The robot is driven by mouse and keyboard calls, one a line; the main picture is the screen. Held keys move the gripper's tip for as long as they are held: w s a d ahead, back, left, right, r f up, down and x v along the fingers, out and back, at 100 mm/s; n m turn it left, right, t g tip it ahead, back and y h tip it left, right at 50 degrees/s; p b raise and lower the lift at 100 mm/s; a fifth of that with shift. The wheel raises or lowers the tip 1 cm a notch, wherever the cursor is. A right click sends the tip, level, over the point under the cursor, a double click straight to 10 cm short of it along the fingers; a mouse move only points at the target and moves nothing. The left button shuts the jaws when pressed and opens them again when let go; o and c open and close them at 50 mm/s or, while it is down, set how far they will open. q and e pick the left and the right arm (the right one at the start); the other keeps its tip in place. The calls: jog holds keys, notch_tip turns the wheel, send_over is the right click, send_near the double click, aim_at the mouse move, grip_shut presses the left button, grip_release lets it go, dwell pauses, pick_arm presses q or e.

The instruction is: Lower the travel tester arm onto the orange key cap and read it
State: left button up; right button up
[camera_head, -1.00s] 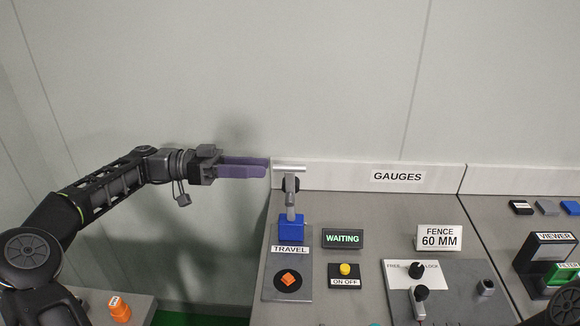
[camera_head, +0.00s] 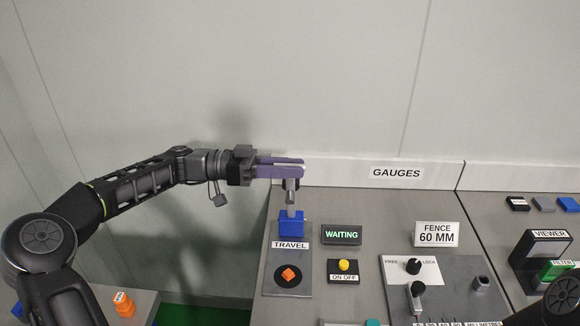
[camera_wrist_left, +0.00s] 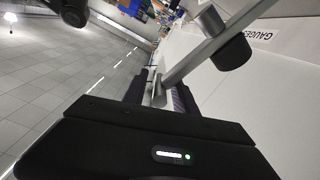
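The travel tester has a blue block (camera_head: 291,223) labelled TRAVEL. Its grey arm (camera_head: 291,199) stands raised, and its top crossbar is hidden behind my left gripper (camera_head: 303,168). The orange key cap (camera_head: 289,274) sits on a black disc in front of the block, with nothing on it. The display (camera_head: 341,235) reads WAITING. In the left wrist view, the tester arm (camera_wrist_left: 200,55) runs diagonally and its bar (camera_wrist_left: 157,95) lies between the fingers of my left gripper (camera_wrist_left: 160,97), which look apart. My right gripper is out of view.
A yellow button (camera_head: 344,265) marked ON OFF is right of the tester. A FENCE 60 MM sign (camera_head: 437,234) and a FREE/LOCK panel (camera_head: 399,271) stand farther right. Another orange piece (camera_head: 124,304) is on the left table. The wall is behind the bench.

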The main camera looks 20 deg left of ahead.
pick_arm(q)
grip_shut()
dwell(1.2)
